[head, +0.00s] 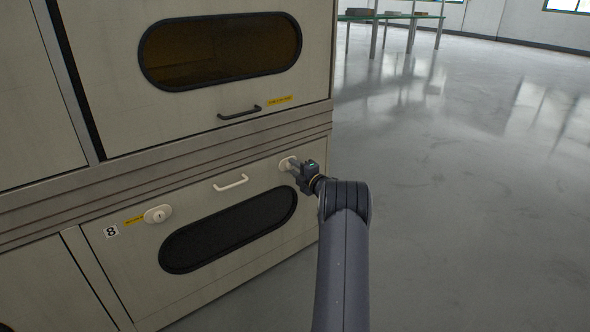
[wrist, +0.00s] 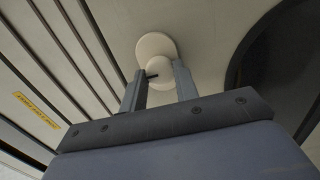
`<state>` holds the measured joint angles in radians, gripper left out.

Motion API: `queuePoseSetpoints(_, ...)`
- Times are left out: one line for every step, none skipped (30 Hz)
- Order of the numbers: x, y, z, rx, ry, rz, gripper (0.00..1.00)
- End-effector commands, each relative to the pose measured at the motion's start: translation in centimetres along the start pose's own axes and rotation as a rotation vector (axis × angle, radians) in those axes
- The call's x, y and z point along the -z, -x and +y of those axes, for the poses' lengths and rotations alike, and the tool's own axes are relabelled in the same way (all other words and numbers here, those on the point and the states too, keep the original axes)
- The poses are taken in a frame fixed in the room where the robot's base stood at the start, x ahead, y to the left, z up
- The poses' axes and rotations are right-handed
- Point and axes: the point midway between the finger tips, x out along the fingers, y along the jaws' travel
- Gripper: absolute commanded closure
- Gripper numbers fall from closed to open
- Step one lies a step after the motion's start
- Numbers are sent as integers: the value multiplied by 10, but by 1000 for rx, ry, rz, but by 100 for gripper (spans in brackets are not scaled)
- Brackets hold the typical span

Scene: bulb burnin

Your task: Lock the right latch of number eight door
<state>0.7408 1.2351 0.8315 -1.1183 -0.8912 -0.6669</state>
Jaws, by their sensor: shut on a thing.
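The number eight door (head: 120,262) is the lower cabinet door, marked with an "8" label (head: 111,231). It appears closed. Its left latch (head: 158,214) is a pale oval plate with a round knob. Its right latch (head: 284,163) is at the door's upper right, partly hidden by my gripper (head: 292,166). In the wrist view the right latch (wrist: 155,47) is a pale plate with a round knob and a dark slot. My gripper (wrist: 160,80) is shut on the knob, one finger on each side. I cannot tell from the picture whether the latch is locked.
A pale handle (head: 231,182) and a dark oval window (head: 228,232) are on the door. Above is another door with an amber window (head: 220,50) and a black handle (head: 239,112). The floor (head: 470,180) to the right is clear. A green-topped table (head: 390,16) stands far back.

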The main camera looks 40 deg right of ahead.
Motion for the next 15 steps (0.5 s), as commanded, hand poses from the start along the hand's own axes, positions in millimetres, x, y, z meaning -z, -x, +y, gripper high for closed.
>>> queuePoseSetpoints(1, -1, 0, 0, 6, 2, 100)
queuePoseSetpoints(1, -1, 0, 0, 7, 2, 100)
queuePoseSetpoints(1, -1, 0, 0, 9, 2, 100)
queuePoseSetpoints(1, -1, 0, 0, 9, 2, 100)
queuePoseSetpoints(1, -1, 0, 0, 10, 2, 100)
queuePoseSetpoints(1, -1, 0, 0, 10, 2, 100)
queuePoseSetpoints(1, -1, 0, 0, 10, 2, 100)
queuePoseSetpoints(1, -1, 0, 0, 10, 2, 100)
queuePoseSetpoints(1, -1, 0, 0, 10, 2, 100)
queuePoseSetpoints(1, -1, 0, 0, 10, 2, 100)
queuePoseSetpoints(1, -1, 0, 0, 10, 2, 100)
queuePoseSetpoints(1, -1, 0, 0, 10, 2, 100)
queuePoseSetpoints(1, -1, 0, 0, 10, 2, 69)
queuePoseSetpoints(1, -1, 0, 0, 9, 2, 67)
queuePoseSetpoints(1, -1, 0, 0, 9, 2, 64)
